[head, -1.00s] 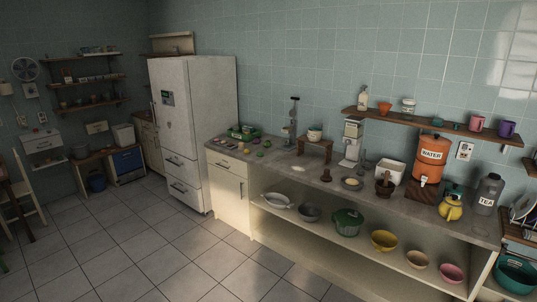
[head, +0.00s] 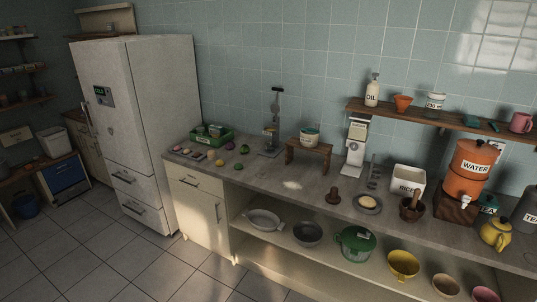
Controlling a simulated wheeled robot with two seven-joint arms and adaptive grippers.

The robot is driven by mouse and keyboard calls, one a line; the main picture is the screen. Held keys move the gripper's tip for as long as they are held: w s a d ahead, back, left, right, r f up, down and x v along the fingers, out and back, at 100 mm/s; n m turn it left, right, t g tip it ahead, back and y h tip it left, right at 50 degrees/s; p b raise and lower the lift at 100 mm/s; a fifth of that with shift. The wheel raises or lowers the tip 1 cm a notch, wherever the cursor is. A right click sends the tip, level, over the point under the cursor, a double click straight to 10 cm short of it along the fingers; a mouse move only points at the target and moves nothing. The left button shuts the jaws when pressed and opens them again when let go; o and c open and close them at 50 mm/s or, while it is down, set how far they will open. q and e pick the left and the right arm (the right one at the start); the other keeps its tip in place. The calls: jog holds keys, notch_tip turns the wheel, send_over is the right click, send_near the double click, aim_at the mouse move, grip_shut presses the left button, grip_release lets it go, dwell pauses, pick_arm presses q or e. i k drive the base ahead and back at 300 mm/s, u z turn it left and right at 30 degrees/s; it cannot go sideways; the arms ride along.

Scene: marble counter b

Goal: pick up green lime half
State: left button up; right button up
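Several small round items lie on the left part of the counter (head: 262,178). One green round item (head: 244,149) sits toward the back, and a smaller green item (head: 239,166) lies nearer the front edge. Both are too small to tell which is the lime half. A purple item (head: 230,145) and a yellow item (head: 220,162) lie close to them. Neither of my grippers is in view.
A green crate (head: 212,136) stands behind a tray of small items (head: 188,153) at the counter's left end. A metal stand (head: 271,130) and a wooden stool (head: 309,153) are to the right. The fridge (head: 140,120) borders the left; open floor (head: 110,260) lies in front.

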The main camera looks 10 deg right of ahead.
aim_at(237, 166)
jog(key=u, duration=0.1)
jog(key=i, duration=1.85)
jog(key=u, duration=0.25)
